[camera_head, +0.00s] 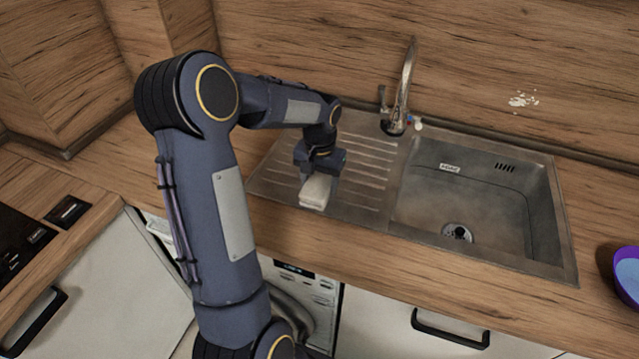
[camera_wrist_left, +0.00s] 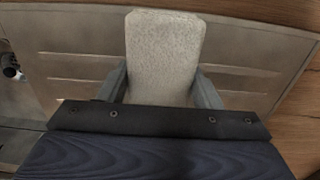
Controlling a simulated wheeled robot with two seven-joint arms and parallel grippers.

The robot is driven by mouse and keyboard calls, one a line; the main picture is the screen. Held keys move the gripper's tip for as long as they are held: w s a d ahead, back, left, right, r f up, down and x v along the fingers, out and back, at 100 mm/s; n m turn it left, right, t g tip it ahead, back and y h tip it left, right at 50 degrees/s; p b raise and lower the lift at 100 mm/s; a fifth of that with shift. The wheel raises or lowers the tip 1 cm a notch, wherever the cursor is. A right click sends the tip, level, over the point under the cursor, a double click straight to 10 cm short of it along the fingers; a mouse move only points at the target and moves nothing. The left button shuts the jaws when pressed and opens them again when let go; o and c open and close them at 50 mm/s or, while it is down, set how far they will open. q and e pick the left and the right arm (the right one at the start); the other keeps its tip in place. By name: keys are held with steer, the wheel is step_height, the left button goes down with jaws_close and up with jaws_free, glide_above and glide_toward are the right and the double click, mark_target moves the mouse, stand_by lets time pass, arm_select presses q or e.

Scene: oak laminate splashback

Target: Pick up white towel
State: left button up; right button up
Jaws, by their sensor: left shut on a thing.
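The white towel (camera_head: 316,191) is a small folded block over the left, ribbed drainboard part of the sink. My left gripper (camera_head: 318,176) comes down from above and is shut on it. In the left wrist view the towel (camera_wrist_left: 164,55) sits between the two grey fingers of the gripper (camera_wrist_left: 163,88), one finger on each side. Its lower end is hidden by the gripper body. I cannot tell whether the towel touches the drainboard or is just above it. My right gripper is not in view.
The steel sink's drainboard (camera_head: 361,165) lies around the towel, with the basin (camera_head: 480,205) to the right. A tap (camera_head: 402,90) stands behind. A purple bowl (camera_head: 627,275) is at the right edge. Wooden counter (camera_head: 440,258) runs along the front.

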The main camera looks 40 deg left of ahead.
arm_select(q)
steer(key=shift+r, duration=0.45)
steer(key=s+d+r, duration=0.1)
steer(key=r, duration=0.1)
steer(key=s+d+r, duration=0.1)
steer(key=r, duration=0.2)
steer(key=s+d+r+b, duration=0.1)
steer(key=d+r, duration=0.1)
steer(key=r, duration=0.1)
steer(key=shift+s, duration=0.3)
steer(key=s+d+r+b, duration=0.1)
steer(key=s+d+r, duration=0.2)
steer(key=s+d, duration=0.2)
steer(key=shift+s+d+r, duration=0.35)
steer(key=shift+s+d, duration=0.05)
steer(key=shift+d, duration=0.35)
steer(key=o, duration=0.5)
steer(key=shift+c, duration=1.4)
